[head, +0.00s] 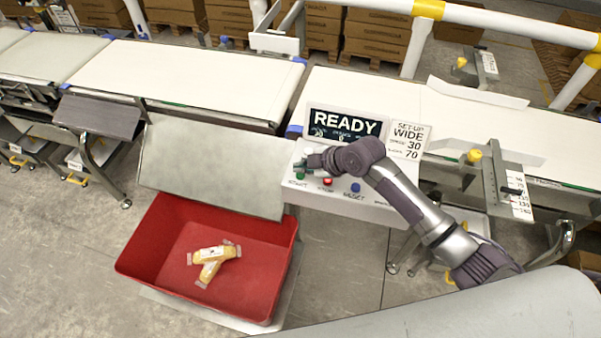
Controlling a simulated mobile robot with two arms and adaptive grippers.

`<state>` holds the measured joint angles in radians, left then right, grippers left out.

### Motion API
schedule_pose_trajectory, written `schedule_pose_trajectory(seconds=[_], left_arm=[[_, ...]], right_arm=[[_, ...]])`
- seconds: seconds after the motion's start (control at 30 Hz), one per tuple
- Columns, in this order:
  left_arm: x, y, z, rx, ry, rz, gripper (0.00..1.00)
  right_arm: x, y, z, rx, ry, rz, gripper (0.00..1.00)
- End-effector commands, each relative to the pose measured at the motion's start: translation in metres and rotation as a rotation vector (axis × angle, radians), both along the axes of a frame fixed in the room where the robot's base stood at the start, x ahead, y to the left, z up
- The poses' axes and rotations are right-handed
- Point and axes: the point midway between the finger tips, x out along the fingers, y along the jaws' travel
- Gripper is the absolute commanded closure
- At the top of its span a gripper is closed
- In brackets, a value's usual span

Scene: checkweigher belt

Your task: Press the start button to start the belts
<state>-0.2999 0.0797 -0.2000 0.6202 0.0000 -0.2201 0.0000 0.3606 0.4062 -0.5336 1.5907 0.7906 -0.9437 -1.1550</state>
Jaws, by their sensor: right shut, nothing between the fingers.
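The control box (372,204) stands in front of the belt, with a row of buttons on its top. The green start button (300,176) is at the left end of that row, above a START label. My right gripper (302,161) is shut and empty, reaching in from the right across the box. Its fingertips are just beside and above the green button in the picture; I cannot tell whether they touch it. A red button (327,181) and a blue button (355,187) sit to the right. The display (345,124) reads READY. My left gripper is not in view.
White belts (190,78) run across behind the box. A card (408,141) reads SET-UP WIDE 30 70. A red bin (150,259) holding wrapped packs (212,259) sits on the floor at left, below a grey sloping plate (212,170). A yellow-and-white rail (490,18) crosses behind.

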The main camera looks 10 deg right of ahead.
Motion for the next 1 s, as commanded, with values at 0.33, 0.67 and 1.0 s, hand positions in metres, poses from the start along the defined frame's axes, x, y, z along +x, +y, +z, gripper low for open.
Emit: schedule_pose_trajectory(seconds=[0.33,0.67,1.0], left_arm=[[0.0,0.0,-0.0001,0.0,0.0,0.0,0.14],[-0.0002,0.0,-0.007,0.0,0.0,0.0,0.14],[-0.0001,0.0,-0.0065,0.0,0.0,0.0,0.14]], right_arm=[[0.0,0.0001,-0.0001,0.0,0.0,0.0,1.0],[-0.0002,0.0001,-0.0095,0.0,0.0,0.0,1.0],[-0.0001,0.0001,-0.0092,0.0,0.0,0.0,1.0]])
